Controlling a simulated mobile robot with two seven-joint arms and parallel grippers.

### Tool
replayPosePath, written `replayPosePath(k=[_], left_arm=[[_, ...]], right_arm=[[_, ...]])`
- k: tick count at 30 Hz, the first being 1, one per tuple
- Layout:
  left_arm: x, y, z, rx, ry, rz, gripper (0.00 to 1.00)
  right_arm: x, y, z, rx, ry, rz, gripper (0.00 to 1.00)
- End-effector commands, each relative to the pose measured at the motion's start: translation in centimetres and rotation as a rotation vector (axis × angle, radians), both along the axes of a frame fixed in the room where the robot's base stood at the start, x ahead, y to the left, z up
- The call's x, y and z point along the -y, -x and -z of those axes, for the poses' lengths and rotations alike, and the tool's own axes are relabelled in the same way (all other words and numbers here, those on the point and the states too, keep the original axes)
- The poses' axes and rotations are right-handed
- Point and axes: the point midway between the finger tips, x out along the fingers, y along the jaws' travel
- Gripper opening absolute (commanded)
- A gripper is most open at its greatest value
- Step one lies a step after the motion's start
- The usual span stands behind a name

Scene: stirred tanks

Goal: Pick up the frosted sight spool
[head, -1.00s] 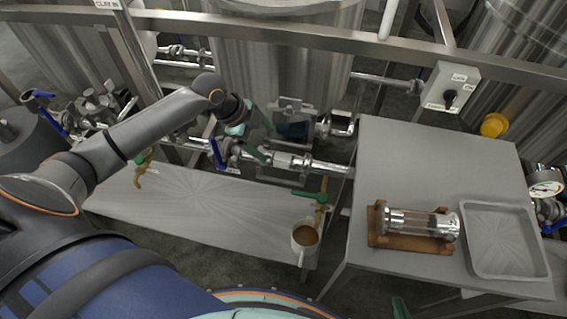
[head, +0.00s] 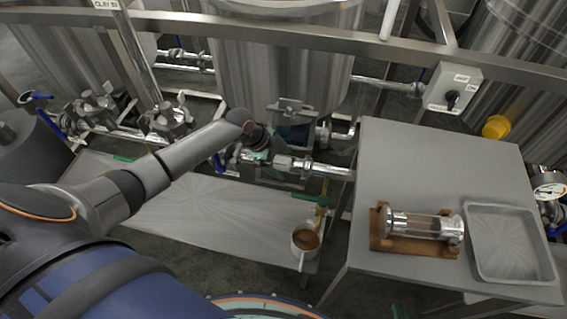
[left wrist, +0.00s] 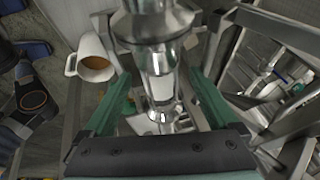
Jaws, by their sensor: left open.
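The frosted sight spool (head: 292,163) is a short, whitish, translucent section with metal ends in the pipe run in front of the middle tank. In the left wrist view the spool (left wrist: 162,87) stands in the middle, between the two green fingers. My left gripper (head: 277,164) is at the pipe run, beside the spool. Its fingers (left wrist: 160,78) are spread apart, one on each side of the spool, with gaps showing. The gripper hides part of the pipe in the head view. My right gripper is not recognisable.
A clear sight spool (head: 424,226) lies on a wooden cradle (head: 384,242) on the steel table (head: 400,160), beside an empty tray (head: 510,245). A control box (head: 453,88) is on the frame.

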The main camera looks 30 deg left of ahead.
Motion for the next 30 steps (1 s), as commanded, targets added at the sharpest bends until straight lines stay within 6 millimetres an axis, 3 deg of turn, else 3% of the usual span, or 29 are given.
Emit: replayPosePath(k=[8,30], left_arm=[[0.11,-0.09,0.24,0.000,0.000,0.001,0.93],[0.07,-0.06,0.24,0.000,-0.001,0.000,0.10]], right_arm=[[-0.16,-0.28,-0.29,0.008,-0.003,-0.002,0.00],[-0.22,-0.36,-0.36,0.013,-0.004,-0.004,0.00]])
